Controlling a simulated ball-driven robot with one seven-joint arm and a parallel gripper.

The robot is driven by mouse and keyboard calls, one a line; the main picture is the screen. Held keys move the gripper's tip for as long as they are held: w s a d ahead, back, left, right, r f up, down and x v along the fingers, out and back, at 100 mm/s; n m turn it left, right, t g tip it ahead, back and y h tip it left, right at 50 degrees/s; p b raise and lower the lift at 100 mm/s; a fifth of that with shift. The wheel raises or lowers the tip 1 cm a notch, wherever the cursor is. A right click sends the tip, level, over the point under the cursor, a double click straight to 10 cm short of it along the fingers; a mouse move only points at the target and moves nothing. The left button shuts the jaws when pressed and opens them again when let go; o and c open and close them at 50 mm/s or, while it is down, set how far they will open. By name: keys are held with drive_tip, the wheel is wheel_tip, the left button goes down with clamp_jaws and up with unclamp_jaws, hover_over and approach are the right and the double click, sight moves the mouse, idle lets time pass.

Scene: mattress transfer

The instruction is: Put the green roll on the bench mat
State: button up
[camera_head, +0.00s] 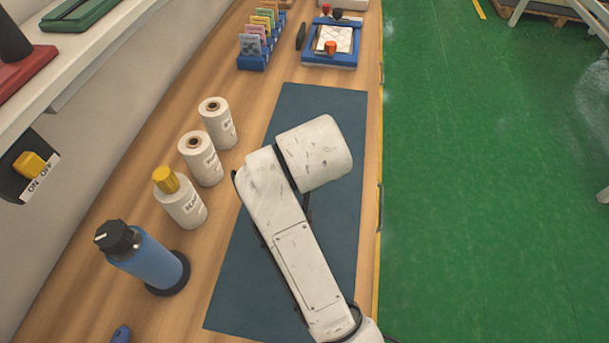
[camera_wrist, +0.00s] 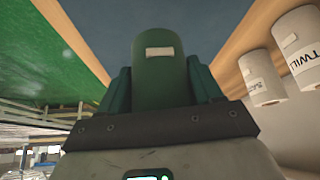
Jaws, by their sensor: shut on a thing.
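The green roll (camera_wrist: 160,62) with a small pale label fills the middle of the wrist view. My gripper (camera_wrist: 160,88) is shut on it, with a finger on each side. The dark blue bench mat (camera_head: 325,110) lies flat on the wooden bench in the head view. It also shows behind the roll in the wrist view (camera_wrist: 150,12). In the head view my white arm reaches over the mat and hides the gripper and the roll. I cannot tell whether the roll touches the mat.
Two white rolls (camera_head: 200,160) (camera_head: 218,124), a yellow-capped bottle (camera_head: 184,203) and a blue bottle (camera_head: 150,262) stand left of the mat. A blue card rack (camera_head: 255,58) and blue-framed tray (camera_head: 330,58) are beyond it. The green floor (camera_head: 490,190) lies right of the bench.

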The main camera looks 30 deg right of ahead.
drive_tip(key=w+f, duration=0.2)
drive_tip(key=f, duration=0.1)
drive_tip(key=shift+w, duration=0.2)
drive_tip(key=shift+w+f+p, duration=0.1)
drive_tip(key=shift+f+p, duration=0.2)
drive_tip(key=shift+f, duration=1.3)
drive_tip(key=shift+f, duration=0.2)
drive_tip(key=o, duration=1.4)
drive_tip(key=shift+c, duration=0.2)
drive_tip(key=shift+r, duration=0.35)
drive_tip(key=v, duration=1.1)
drive_tip(key=shift+s+r+b, duration=0.2)
drive_tip(key=shift+r+b, duration=0.1)
drive_tip(key=shift+r, duration=0.05)
